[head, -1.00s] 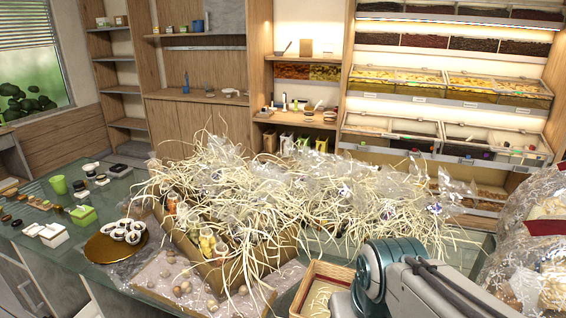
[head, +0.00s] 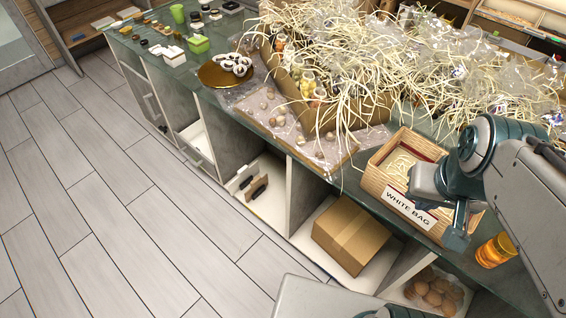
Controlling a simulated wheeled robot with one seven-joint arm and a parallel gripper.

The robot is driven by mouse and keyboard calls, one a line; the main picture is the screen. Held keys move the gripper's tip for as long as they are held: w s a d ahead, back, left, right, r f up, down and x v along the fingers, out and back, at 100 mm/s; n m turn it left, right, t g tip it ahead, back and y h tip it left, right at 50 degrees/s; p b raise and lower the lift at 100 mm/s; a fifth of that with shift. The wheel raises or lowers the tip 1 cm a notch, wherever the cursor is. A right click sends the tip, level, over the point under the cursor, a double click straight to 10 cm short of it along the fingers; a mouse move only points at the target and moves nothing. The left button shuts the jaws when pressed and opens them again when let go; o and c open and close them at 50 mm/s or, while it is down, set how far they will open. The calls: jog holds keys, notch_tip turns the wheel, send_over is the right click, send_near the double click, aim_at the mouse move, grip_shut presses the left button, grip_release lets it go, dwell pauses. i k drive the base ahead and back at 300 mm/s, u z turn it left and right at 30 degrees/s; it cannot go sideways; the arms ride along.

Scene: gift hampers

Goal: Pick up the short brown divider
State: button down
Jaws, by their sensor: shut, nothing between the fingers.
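Two small brown upright pieces that look like dividers stand in an open white compartment (head: 268,208) under the counter, in the head view. The left piece (head: 246,182) looks shorter than the right piece (head: 259,188); they stand close together. My gripper (head: 457,238) is at the right, by the front of the wooden box, far from both pieces. It is shut and empty. Its fingertips are small and partly hard to make out.
The wooden box labelled WHITE BAG (head: 408,212) and an orange jar (head: 495,251) are near my arm. A cardboard box (head: 350,235) fills the neighbouring compartment. Straw-filled hampers (head: 330,115) crowd the counter. The floor (head: 130,220) in front is clear.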

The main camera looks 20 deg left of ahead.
aim_at(257, 183)
jog(key=u, duration=0.05)
jog(key=k, duration=0.35)
jog(key=u, duration=2)
jog(key=k, duration=0.65)
jog(key=z, duration=0.85)
jog(key=i, duration=1)
jog(key=u, duration=0.7)
jog(key=i, duration=0.6)
jog(key=u, duration=0.6)
